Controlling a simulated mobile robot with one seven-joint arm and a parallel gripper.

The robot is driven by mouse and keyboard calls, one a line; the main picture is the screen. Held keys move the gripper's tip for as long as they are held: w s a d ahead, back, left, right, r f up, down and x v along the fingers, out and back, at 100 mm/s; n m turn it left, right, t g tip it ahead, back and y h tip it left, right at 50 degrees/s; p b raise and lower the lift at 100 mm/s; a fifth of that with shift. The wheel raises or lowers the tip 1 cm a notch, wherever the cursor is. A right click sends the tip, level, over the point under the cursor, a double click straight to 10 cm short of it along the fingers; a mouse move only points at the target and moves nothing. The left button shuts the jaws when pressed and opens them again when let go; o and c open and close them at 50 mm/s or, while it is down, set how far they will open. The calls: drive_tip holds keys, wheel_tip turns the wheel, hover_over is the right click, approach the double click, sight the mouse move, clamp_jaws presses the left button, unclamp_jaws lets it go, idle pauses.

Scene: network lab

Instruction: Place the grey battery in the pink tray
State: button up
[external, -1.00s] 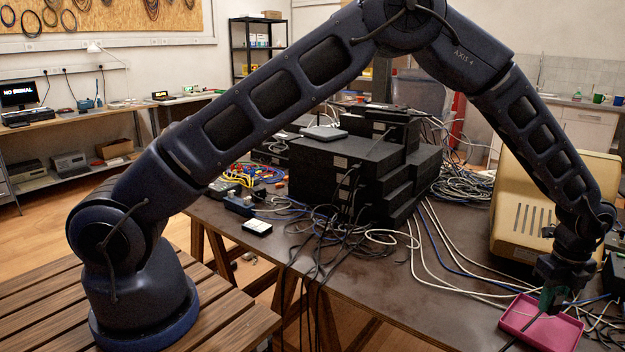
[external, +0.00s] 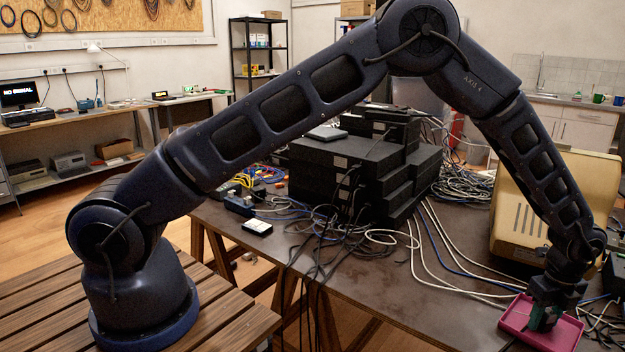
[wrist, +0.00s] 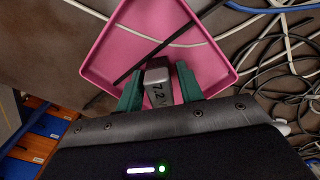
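The pink tray (external: 513,318) lies at the front right of the table in the external view. It fills the upper middle of the wrist view (wrist: 222,58), where a black cable and a pale cable cross it. The grey battery (wrist: 158,86), marked "7.2", is between the green fingers of my gripper (wrist: 160,82). The fingers appear shut on its sides. In the external view my gripper (external: 544,318) points down over the tray, with the fingers low inside its outline. The battery is hard to make out there. Contact between battery and tray floor cannot be told.
A beige case (external: 520,215) stands close behind my gripper. Black stacked boxes (external: 345,172) stand mid-table. Loose cables (external: 440,255) run over the table towards the tray and beside it. The dark tabletop (external: 390,295) left of the tray is mostly bare.

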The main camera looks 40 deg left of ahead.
sight(548, 309)
drive_tip(key=shift+o, duration=0.2)
drive_tip(key=shift+r, duration=0.1)
wheel_tip(548, 309, up, 12)
drive_tip(key=w+a+r+n+t, duration=0.2)
drive_tip(key=a+r+n, duration=0.7)
drive_tip(key=a+r, duration=1.75)
drive_tip(key=s+a+r+n, duration=0.3)
drive_tip(key=s+a, duration=0.2)
drive_tip(key=a, duration=0.5)
drive_tip(key=s+a+r+n, duration=0.3)
drive_tip(key=s+a+n, duration=0.1)
drive_tip(key=a, duration=0.5)
drive_tip(key=s+a+n+t, duration=0.1)
drive_tip(key=s+a+n, duration=0.4)
drive_tip(key=s+a, duration=0.3)
drive_tip(key=s+a+f+n+t, duration=0.1)
drive_tip(key=s+a+n, duration=0.5)
drive_tip(key=s, duration=0.9)
drive_tip(key=a, duration=0.3)
drive_tip(key=shift+a+t, duration=0.3)
